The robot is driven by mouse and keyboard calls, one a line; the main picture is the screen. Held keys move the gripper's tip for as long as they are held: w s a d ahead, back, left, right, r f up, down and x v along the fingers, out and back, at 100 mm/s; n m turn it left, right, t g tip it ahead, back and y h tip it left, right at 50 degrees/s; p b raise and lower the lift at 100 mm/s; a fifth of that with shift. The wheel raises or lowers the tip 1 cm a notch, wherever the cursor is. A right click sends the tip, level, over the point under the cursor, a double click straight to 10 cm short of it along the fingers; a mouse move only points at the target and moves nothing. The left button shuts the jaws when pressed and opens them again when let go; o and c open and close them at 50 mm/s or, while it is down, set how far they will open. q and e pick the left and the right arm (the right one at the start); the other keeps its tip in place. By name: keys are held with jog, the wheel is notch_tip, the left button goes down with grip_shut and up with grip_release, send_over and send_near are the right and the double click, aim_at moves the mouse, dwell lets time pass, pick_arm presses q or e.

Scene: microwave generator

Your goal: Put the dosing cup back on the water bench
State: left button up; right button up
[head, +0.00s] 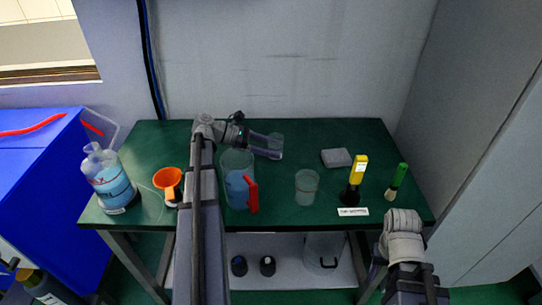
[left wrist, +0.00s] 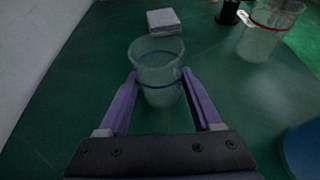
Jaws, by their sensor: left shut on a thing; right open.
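The dosing cup (left wrist: 157,62) is a clear cup with a blue band. My left gripper (left wrist: 158,84) is shut on it, with one purple finger on each side, in the left wrist view. In the head view the cup (head: 276,146) is at the back middle of the green water bench (head: 300,135), at the end of my left gripper (head: 264,145). The cup is over the bench top; I cannot tell whether its base touches it. My right arm shows at the lower right of the head view, but its gripper does not show.
A jug with a red handle (head: 238,190) and a clear beaker (head: 307,187) stand in front of the cup. A grey pad (head: 336,158), yellow meter (head: 358,170) and green-handled brush (head: 398,177) are right.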

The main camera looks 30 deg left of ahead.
pick_arm(q)
jog(key=shift+f, duration=0.65)
jog(key=shift+r, duration=0.15)
pick_arm(e)
jog(key=shift+f, duration=0.5)
jog(key=shift+f, duration=0.15)
pick_arm(q)
jog(key=o, duration=1.5)
jog(key=shift+r, duration=0.1)
jog(key=p+v, duration=0.4)
jog(key=v, duration=0.8)
jog(key=shift+p, duration=0.3)
pick_arm(e)
notch_tip(320, 180, up, 5)
jog(key=shift+f, duration=0.1)
